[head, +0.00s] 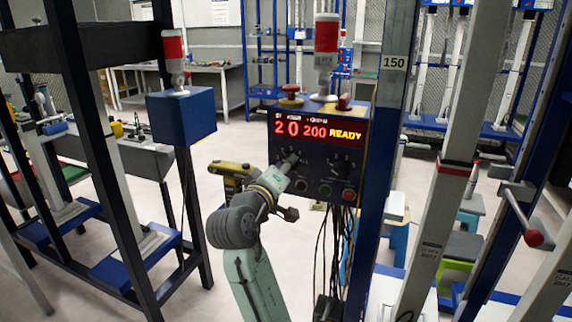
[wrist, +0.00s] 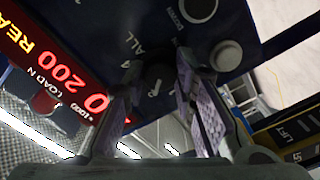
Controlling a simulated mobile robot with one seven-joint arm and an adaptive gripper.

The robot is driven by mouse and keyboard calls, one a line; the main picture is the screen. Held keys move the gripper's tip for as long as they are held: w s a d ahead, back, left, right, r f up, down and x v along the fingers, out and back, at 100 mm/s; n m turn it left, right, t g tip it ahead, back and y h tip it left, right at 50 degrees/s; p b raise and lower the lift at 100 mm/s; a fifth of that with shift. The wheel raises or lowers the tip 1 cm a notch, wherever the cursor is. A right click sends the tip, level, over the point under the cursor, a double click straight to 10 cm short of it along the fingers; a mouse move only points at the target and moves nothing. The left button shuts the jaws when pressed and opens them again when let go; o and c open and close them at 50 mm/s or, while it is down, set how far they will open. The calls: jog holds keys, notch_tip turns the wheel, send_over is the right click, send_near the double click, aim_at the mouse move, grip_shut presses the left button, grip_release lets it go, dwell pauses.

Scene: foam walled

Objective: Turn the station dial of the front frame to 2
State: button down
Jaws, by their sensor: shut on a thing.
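The control box (head: 318,135) hangs on the blue post of the front frame. Its lit red display (head: 317,131) reads 2, 0, 200 and READY. My gripper (head: 287,164) is at the left dial on the box face and mostly covers it. In the wrist view, the dark station dial (wrist: 157,76) with a white pointer mark sits between my two fingers (wrist: 157,92), which are shut on it. The label ALL and a 4 show beside the dial; the other marks are hidden or unreadable.
A second dial (head: 343,167) is just right of my gripper. A row of buttons, with a green one (head: 325,191), lies below. A red mushroom button (head: 290,91) and a beacon (head: 326,50) stand on top. Cables hang beneath. A blue post (head: 385,130) borders the right.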

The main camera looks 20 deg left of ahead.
dwell(0.4)
jog(key=c, duration=1.3)
grip_release()
jog(key=s, duration=1.2)
jog(key=shift+a, duration=0.2)
